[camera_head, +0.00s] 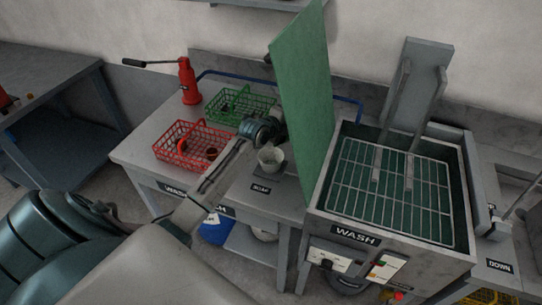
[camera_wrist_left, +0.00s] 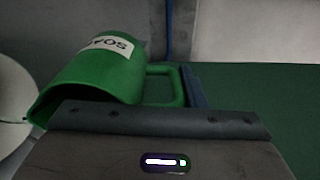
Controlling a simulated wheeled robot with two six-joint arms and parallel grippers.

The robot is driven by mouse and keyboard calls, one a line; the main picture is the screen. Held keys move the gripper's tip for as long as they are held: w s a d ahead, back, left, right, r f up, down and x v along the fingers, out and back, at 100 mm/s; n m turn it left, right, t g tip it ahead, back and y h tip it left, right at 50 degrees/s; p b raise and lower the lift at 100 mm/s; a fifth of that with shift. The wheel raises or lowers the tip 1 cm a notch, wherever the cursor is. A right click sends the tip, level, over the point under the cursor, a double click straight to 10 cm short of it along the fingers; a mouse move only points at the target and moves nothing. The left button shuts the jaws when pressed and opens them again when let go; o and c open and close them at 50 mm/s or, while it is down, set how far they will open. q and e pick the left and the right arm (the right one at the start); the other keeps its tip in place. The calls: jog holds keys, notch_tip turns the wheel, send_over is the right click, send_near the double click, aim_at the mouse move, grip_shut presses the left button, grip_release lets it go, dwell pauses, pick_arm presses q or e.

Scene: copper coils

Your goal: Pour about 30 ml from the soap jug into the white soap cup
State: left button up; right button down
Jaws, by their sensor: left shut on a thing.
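My left gripper (camera_head: 274,122) reaches over the small table and is shut on the handle of the green soap jug (camera_wrist_left: 105,70). In the left wrist view the jug carries a white label, partly readable, and its lip points down and left. The head view barely shows the jug, as my wrist hides it. The white soap cup (camera_head: 271,161) stands on a dark mat just below my left gripper. A pale round shape at the left edge of the wrist view looks like this cup (camera_wrist_left: 12,100). I cannot see any liquid flowing. My right gripper is out of view.
A red basket (camera_head: 193,145) and a green basket (camera_head: 240,104) stand left of the cup, with a red jack (camera_head: 188,82) behind. The washer (camera_head: 355,236), with its upright green panel (camera_head: 303,85) and wire rack (camera_head: 390,190), stands close on the right.

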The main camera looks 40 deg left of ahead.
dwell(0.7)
pick_arm(q)
jog(key=r+p, duration=0.1)
jog(key=p, duration=0.1)
jog(key=w+r+g+p, duration=0.1)
jog(key=p, duration=0.1)
jog(key=shift+w+d+r+g, duration=0.1)
jog(key=shift+d+g, duration=0.1)
jog(key=shift+g, duration=0.1)
jog(key=g+p, duration=0.2)
jog(key=p, duration=0.1)
jog(key=shift+w+d+f, duration=0.25)
jog(key=shift+w+d, duration=0.1)
jog(key=shift+w, duration=0.05)
jog(key=shift+f+g, duration=0.4)
jog(key=shift+f, duration=0.05)
jog(key=shift+w+r+g+p, duration=0.15)
jog(key=shift+g+p, duration=0.25)
jog(key=shift+p, duration=0.5)
jog(key=shift+g, duration=0.3)
jog(key=shift+d+f, duration=0.1)
jog(key=shift+f, duration=0.15)
jog(key=shift+w+r+g, duration=0.1)
jog(key=shift+g, duration=0.2)
